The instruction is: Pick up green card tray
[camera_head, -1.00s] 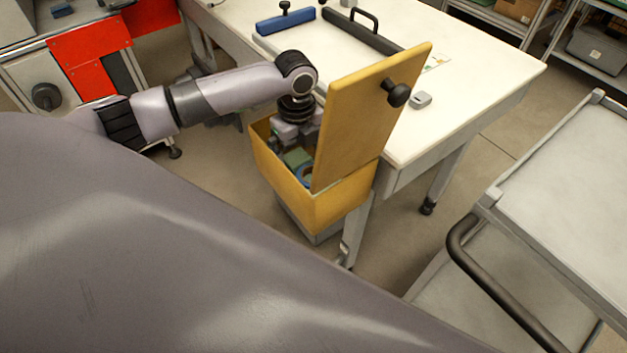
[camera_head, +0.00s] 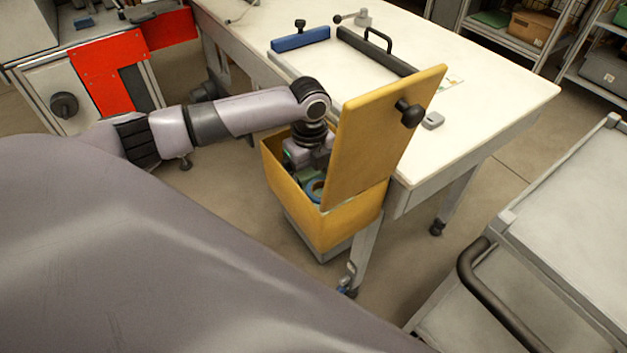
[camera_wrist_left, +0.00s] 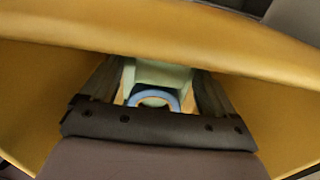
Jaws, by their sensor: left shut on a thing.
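The green card tray (camera_wrist_left: 158,74) shows in the left wrist view as a pale green piece between my two fingers. In the head view only a small bit of green (camera_head: 304,174) shows inside the yellow box (camera_head: 345,221), beside my gripper. My left gripper (camera_wrist_left: 155,90) reaches down into the box and is shut on the green card tray. Its fingertips are mostly hidden by the box wall and lid in the head view. A blue tape reel (camera_head: 316,189) lies in the box close to the tray; it also shows in the wrist view (camera_wrist_left: 153,97). My right gripper is not in view.
The box's yellow lid (camera_head: 385,135) stands open, with a black knob (camera_head: 410,113). A white table (camera_head: 480,105) stands behind the box, bearing a blue bar (camera_head: 300,40) and a black-handled bar (camera_head: 375,52). A grey cart (camera_head: 570,215) is at right.

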